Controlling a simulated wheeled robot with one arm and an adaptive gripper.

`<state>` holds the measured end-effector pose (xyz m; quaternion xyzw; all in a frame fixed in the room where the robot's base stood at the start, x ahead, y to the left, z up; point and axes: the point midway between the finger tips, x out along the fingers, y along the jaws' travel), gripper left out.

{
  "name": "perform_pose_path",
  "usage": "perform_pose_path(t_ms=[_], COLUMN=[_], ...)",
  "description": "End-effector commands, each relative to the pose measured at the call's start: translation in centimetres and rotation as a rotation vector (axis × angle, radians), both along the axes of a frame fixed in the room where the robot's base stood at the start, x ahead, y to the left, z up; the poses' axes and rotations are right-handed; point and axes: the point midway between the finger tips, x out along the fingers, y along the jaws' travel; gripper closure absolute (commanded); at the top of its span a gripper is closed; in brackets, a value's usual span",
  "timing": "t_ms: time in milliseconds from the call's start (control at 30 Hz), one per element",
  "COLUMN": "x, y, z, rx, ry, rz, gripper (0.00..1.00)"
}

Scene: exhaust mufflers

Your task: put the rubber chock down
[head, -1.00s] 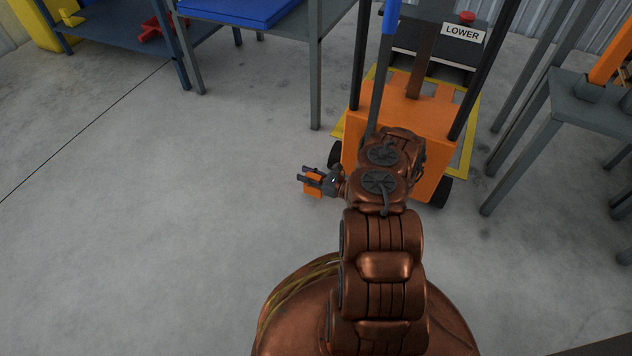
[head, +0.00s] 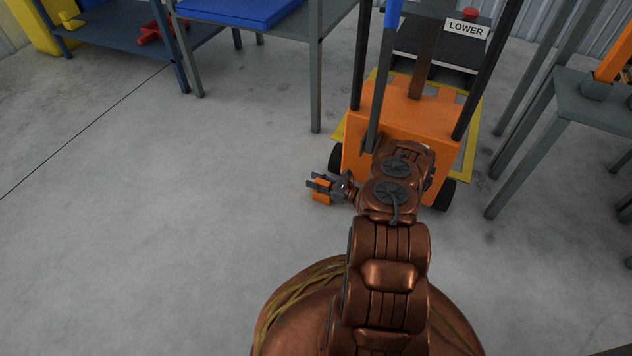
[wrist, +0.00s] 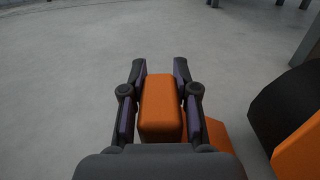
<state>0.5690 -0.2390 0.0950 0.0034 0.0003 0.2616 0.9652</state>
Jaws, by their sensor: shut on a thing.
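The rubber chock is an orange block (head: 322,197). My gripper (head: 320,184) is shut on it, left of the orange lift truck, in the head view. In the wrist view the chock (wrist: 160,106) sits between the two dark fingers of my gripper (wrist: 160,90), with more orange showing low on the right beside the right finger. Bare grey floor lies around the chock in the head view. I cannot tell whether its underside touches the floor.
The orange lift truck (head: 400,125) with dark wheels stands just right of my gripper; a wheel (wrist: 285,105) is close in the wrist view. A "LOWER" sign (head: 466,29) is on it. Grey tables stand behind and right. Floor at left (head: 180,200) is clear.

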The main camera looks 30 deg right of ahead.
Motion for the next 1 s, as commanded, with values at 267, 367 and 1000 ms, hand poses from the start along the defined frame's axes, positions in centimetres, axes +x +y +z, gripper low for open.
perform_pose_path(t_ms=[267, 367, 1000], x=[0.0, 0.0, -4.0], y=[0.0, 0.0, -2.4], z=[-0.1, -0.1, 0.5], rx=[0.000, 0.000, -0.002], ry=[0.000, 0.000, 0.000], rz=[0.000, 0.000, 0.000], gripper=[0.50, 0.46, 0.46])
